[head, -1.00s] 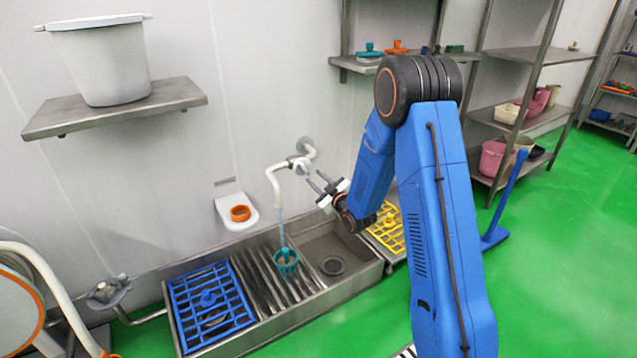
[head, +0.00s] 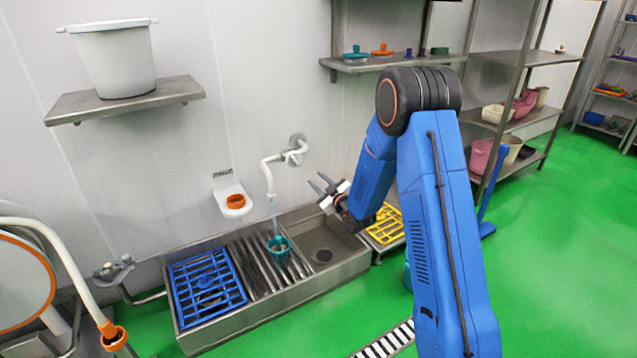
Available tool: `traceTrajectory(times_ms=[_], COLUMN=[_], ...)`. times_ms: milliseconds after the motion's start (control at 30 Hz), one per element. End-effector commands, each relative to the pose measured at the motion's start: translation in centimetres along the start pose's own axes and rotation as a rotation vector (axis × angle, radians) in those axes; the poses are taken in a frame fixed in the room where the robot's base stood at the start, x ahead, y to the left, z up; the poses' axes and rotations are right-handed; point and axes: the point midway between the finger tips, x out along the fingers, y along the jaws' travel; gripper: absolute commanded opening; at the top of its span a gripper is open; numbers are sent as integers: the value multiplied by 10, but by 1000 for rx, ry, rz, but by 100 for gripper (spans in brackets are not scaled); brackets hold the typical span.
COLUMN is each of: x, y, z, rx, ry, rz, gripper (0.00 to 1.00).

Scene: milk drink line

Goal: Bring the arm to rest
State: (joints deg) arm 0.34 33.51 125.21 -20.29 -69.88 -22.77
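My gripper (head: 320,185) is at the end of my blue arm, in the middle of the head view. Its two grey fingers are spread apart and hold nothing. It is above the right part of the steel sink and to the right of the white tap (head: 268,172), apart from both. My arm is bent, with its black elbow joint high and the forearm reaching down to the left. Part of the sink's right end and the yellow rack are close behind the forearm.
A teal cup (head: 279,247) stands under the tap with water running toward it. The steel sink (head: 345,270) holds a blue rack (head: 207,285). A yellow rack (head: 385,226) lies at right. A shelf with a white bucket (head: 112,62) hangs at left. Green floor is free at right.

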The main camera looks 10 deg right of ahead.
Motion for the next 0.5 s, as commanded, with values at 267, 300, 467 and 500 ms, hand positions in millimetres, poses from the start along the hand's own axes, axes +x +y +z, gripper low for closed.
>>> traceTrajectory(times_ms=[267,300,467,500], x=[-3,-5,-21,-26], y=[5,9,27,31], z=[-7,-11,-32,-38], rx=[2,3,20,26], ry=[-18,-30,-114,-139], rz=[0,0,0,0], gripper=[29,29,29,29])
